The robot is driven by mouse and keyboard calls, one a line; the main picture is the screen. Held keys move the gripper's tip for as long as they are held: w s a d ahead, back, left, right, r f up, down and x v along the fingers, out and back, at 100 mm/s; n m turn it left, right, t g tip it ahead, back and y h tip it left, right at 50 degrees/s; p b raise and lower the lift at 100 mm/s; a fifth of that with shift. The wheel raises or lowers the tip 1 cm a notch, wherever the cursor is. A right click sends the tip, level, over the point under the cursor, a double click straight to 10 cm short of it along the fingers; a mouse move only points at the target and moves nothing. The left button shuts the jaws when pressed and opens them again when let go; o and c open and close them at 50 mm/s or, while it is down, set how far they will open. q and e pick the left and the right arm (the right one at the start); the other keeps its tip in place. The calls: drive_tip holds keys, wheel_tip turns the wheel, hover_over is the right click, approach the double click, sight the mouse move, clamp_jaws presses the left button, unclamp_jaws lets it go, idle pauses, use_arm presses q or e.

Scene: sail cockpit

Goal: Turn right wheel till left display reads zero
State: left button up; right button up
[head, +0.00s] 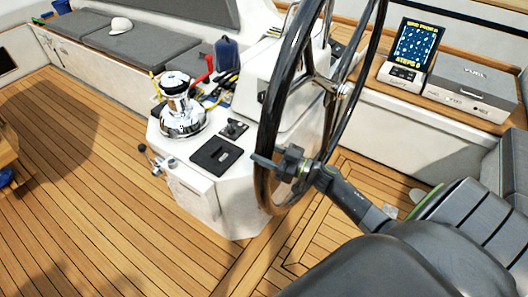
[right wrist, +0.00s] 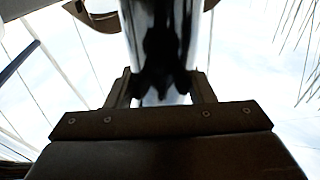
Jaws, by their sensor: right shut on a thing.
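A large steering wheel (head: 270,125) with a glossy dark rim, brown at its lower part, stands at the console, seen obliquely. My right gripper (head: 279,163) is shut on the lower part of its near rim. In the right wrist view the rim (right wrist: 160,45) runs between the two fingers (right wrist: 160,88). A tilted display (head: 416,43) with a dark blue screen and yellow text stands on the ledge at upper right. My left gripper is not in view.
A white console (head: 205,185) with a chrome winch (head: 181,110) and a lever (head: 152,160) stands left of the wheel. A grey box (head: 472,82) sits right of the display. A cushioned bench (head: 140,45) lies at the back left. The teak floor (head: 90,200) is mostly clear.

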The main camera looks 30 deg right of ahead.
drive_tip(key=o, duration=1.3)
drive_tip(key=shift+r, duration=0.1)
drive_tip(key=shift+s, duration=0.15)
drive_tip(key=shift+b+v, duration=2.8)
drive_tip(key=shift+v, duration=5.85)
